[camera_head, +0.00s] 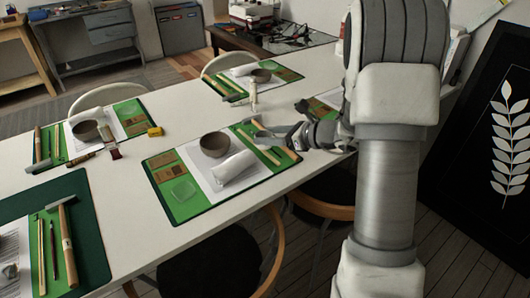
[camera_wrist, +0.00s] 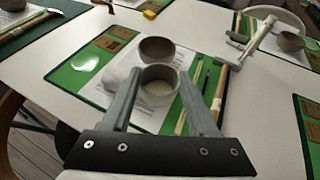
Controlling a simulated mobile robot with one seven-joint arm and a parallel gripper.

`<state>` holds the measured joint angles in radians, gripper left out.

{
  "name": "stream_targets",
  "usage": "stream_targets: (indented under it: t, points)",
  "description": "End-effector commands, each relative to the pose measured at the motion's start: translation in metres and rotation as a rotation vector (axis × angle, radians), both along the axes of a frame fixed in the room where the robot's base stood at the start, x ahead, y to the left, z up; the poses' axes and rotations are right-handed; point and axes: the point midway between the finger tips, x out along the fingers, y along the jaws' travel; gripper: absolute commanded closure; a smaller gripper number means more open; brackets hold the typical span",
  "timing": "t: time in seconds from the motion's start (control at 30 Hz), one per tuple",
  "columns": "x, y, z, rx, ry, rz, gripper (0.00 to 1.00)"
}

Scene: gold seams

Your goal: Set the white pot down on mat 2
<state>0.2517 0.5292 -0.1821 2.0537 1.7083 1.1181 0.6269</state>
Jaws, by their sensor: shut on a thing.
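My gripper (camera_wrist: 160,85) has its two fingers on either side of a pale pot (camera_wrist: 158,92), shut on it, in the wrist view. The pot looks upright and its light inside shows. In the head view my gripper (camera_head: 276,139) is over the right edge of the middle green mat (camera_head: 187,210); I cannot make out the pot there. In the wrist view the same mat (camera_wrist: 88,66) lies beyond and below the pot; whether they touch is unclear. A brown bowl (camera_head: 214,144) and a white roll (camera_head: 234,167) are on this mat. I see no mat numbers.
Other laid-out mats are at front left (camera_head: 88,240), back left (camera_head: 129,112), and back (camera_head: 284,74). Wooden tools lie along the middle mat's right side. Chairs (camera_head: 215,260) line the near edge.

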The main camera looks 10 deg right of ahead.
Motion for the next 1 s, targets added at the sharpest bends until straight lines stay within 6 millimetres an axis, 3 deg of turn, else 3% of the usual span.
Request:
stream_targets:
  t: [0.23, 0.43, 1.0]
  points:
    - [0.003, 0.009, -0.016, 0.001, 0.002, -0.001, 0.92]
    - [0.003, 0.01, -0.045, -0.001, 0.002, 0.0, 0.92]
    - [0.003, 0.009, -0.055, -0.001, -0.001, -0.001, 0.92]
